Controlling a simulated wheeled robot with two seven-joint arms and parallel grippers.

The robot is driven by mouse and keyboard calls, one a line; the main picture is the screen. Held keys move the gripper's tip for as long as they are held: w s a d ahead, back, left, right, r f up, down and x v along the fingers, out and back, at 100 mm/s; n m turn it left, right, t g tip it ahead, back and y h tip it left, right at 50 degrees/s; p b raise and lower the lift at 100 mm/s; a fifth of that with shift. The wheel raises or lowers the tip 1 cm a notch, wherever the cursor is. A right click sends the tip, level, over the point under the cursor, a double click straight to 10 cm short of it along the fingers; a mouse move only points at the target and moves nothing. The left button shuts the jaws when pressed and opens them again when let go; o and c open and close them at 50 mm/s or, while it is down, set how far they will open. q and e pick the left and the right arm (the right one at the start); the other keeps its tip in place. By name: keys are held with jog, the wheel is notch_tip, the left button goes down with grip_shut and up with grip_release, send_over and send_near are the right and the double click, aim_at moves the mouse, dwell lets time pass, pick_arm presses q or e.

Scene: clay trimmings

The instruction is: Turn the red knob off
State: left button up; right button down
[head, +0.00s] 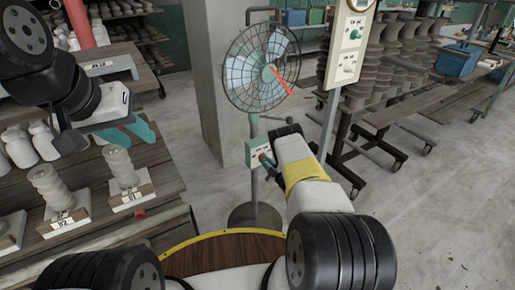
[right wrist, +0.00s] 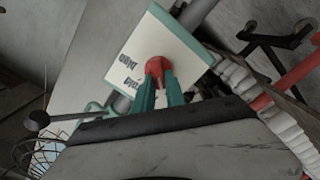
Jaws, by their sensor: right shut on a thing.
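The red knob (right wrist: 157,67) sits on the white face of a small green-edged control box (right wrist: 185,45).
The wire-caged fan (head: 240,72) stands above the box. A taller panel with a green knob (head: 355,35) is at the upper right. The left bench (head: 160,180) bears white bottles and spindle-shaped clay pieces on labelled stands. Open concrete floor (head: 430,190) lies to the right.

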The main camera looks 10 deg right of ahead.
jog(key=shift+a+f+n, duration=0.1)
jog(key=shift+f+n, duration=0.05)
jog(key=shift+n, duration=1.35)
jog(key=c, duration=1.4)
grip_release()
jog(key=shift+s, duration=0.1)
jog(key=v, duration=0.7)
jog(key=shift+s, duration=0.3)
